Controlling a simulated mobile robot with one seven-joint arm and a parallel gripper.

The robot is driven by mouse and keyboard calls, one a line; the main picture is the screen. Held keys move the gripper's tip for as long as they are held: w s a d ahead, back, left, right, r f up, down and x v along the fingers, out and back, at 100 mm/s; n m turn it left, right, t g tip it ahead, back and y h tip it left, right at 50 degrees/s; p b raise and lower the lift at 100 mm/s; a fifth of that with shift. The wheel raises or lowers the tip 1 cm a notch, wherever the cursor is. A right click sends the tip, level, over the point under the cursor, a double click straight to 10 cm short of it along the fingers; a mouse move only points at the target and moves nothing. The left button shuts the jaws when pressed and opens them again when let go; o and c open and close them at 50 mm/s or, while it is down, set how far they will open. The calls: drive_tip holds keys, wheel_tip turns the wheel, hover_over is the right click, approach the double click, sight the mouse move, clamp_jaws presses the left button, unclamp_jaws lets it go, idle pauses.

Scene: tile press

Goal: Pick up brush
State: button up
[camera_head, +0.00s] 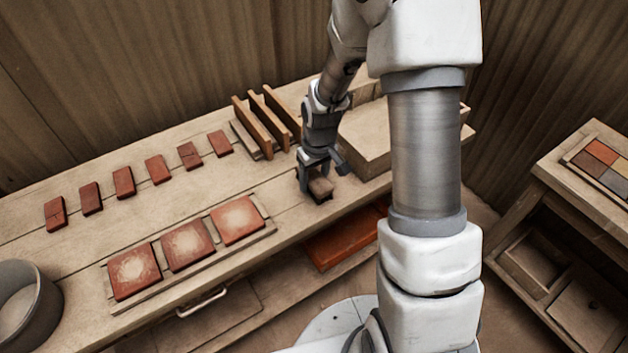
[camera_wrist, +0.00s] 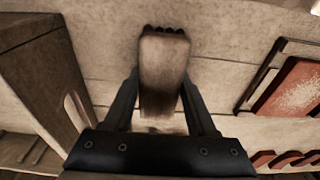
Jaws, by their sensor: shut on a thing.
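The brush (camera_wrist: 163,72) is a brown block, seen in the wrist view between the two fingers of my gripper (camera_wrist: 160,100). Dark rounded tips show along its far edge. In the head view my gripper (camera_head: 318,186) is low over the workbench, right of the tiles, and the brush (camera_head: 320,190) shows as a small brown block at its fingers. My gripper is shut on the brush. I cannot tell whether the brush still touches the bench top.
Three large red tiles (camera_head: 188,243) lie on a board at the bench front. Several small red tiles (camera_head: 124,182) lie in a row behind. Upright wooden slats (camera_head: 268,122) stand behind my gripper. A grey round tub (camera_head: 28,303) is at the left; a side table (camera_head: 580,180) is at the right.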

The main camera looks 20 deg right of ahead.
sight(314, 176)
clamp_jaws()
drive_tip(key=shift+r, duration=0.15)
drive_tip(key=shift+r, duration=0.25)
drive_tip(key=r, duration=0.4)
drive_tip(key=shift+s, duration=0.2)
drive_tip(key=s+d+r, duration=0.1)
drive_tip(key=s+r, duration=0.2)
drive_tip(key=s, duration=0.2)
drive_tip(key=s+d+r+p, duration=0.1)
drive_tip(key=s+r, duration=0.2)
drive_tip(key=s, duration=0.3)
drive_tip(key=shift+d+r, duration=0.15)
drive_tip(key=shift+d, duration=0.15)
drive_tip(key=shift+o, duration=2.4)
unclamp_jaws()
drive_tip(key=c, duration=0.6)
